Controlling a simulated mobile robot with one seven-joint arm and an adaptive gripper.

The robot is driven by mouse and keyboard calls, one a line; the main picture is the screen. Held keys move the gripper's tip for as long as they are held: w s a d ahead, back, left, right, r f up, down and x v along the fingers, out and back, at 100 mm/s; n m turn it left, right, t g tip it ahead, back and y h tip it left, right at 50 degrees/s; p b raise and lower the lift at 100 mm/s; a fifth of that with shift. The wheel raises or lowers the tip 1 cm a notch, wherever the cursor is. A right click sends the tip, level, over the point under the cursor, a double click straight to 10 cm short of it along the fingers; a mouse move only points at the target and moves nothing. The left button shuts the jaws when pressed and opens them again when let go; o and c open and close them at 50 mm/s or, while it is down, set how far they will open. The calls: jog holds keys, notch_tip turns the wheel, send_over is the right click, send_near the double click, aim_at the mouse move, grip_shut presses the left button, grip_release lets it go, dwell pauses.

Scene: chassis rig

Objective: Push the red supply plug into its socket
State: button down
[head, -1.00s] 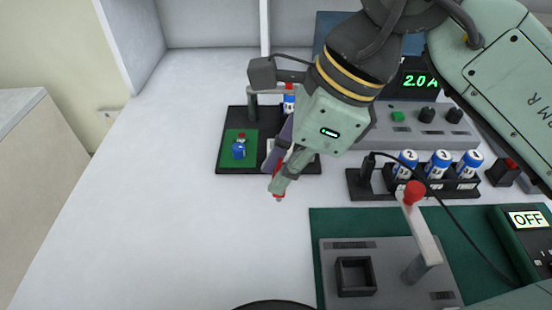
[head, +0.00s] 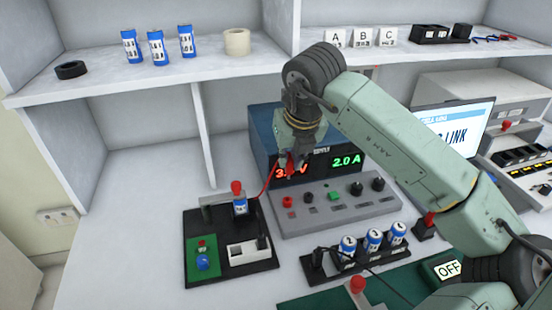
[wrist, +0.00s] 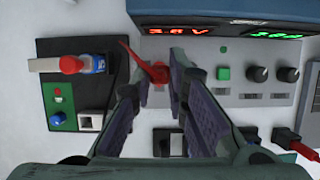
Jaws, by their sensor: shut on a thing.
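The red supply plug (wrist: 157,75) is between my fingers in the wrist view, its red cable trailing up and left. My gripper (wrist: 158,82) is shut on it. In the head view my gripper (head: 291,163) points down before the supply's display, with the plug (head: 295,171) partly hidden at its tips. The power supply (head: 262,150) has a sloping grey panel. A red round socket (head: 288,201) sits at the panel's left end, below the gripper tips and apart from them in the picture. In the wrist view the plug and fingers cover that area, so alignment is unclear.
A black board (head: 230,270) with a red-topped lever stands left of the supply. A rack of numbered blue-and-white cells (head: 372,241) stands in front. A green button (head: 334,196) and black knobs lie along the panel to the right. The shelf (head: 200,65) is above.

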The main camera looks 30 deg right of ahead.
aim_at(289, 176)
jog(key=shift+f+b, duration=0.15)
jog(key=shift+b, duration=0.3)
jog(key=shift+f+b, duration=0.2)
jog(key=shift+b, duration=0.15)
notch_tip(289, 176, down, 5)
jog(key=b, duration=0.5)
jog(key=shift+f, duration=0.1)
jog(key=shift+b, duration=1.2)
dwell(1.1)
jog(key=shift+f+b, duration=1.35)
jog(key=shift+f, duration=0.05)
jog(key=c, duration=1.5)
grip_release()
jog(key=shift+r, duration=0.1)
